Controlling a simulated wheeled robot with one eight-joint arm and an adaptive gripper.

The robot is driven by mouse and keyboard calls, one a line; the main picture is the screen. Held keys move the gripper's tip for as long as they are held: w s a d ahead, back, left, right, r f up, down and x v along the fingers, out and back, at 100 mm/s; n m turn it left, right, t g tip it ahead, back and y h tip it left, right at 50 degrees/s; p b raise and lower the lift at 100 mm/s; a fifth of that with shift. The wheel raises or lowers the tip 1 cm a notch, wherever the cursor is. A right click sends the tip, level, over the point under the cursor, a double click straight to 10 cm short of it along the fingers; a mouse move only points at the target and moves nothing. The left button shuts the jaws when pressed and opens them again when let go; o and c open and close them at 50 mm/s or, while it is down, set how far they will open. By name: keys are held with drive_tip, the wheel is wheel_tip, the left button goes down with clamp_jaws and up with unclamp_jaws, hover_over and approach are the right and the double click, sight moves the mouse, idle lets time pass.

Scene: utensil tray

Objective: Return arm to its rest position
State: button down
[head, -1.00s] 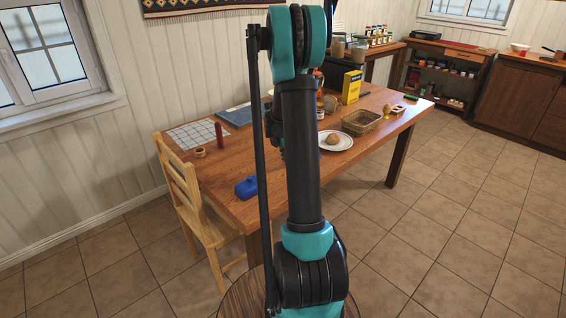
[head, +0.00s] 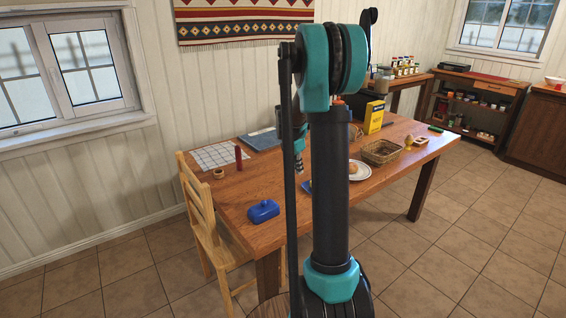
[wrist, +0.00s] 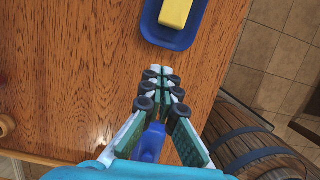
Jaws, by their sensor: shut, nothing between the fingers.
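My gripper (wrist: 162,86) is over the wooden table (wrist: 60,80) in the wrist view, its fingers together and empty. A blue piece (wrist: 150,143) shows between the finger bases, apparently below them. Ahead of the fingertips is a blue dish with a yellow block (wrist: 176,12), cut off by the frame's top. In the head view my gripper (head: 299,167) hangs over the table beside my dark arm column, its tips partly unclear. A blue lidded-looking piece (head: 263,211) sits on the near table edge, left of the column.
A wooden chair (head: 198,205) stands at the table's left. A plate (head: 366,171), a basket (head: 381,152) and a yellow box (head: 374,117) lie right of my arm. A barrel (wrist: 250,140) stands beside the table edge. Floor at the right is clear.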

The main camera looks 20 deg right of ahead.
drive_tip(key=s+a+f+m+t+y, duration=0.1)
drive_tip(key=s+a+f+m, duration=0.1)
drive_tip(key=s+a+m, duration=0.2)
drive_tip(key=s+a+f+m+t, duration=0.1)
drive_tip(key=s+a+m, duration=0.4)
drive_tip(key=s+m, duration=0.5)
drive_tip(key=s+a+f+m+t+y, duration=0.1)
drive_tip(key=s+a+m, duration=0.3)
drive_tip(key=s, duration=1.2)
drive_tip(key=f+m, duration=0.1)
drive_tip(key=m, duration=0.3)
drive_tip(key=shift+s+a+f+y, duration=0.3)
drive_tip(key=shift+a+f, duration=0.05)
drive_tip(key=shift+a, duration=0.05)
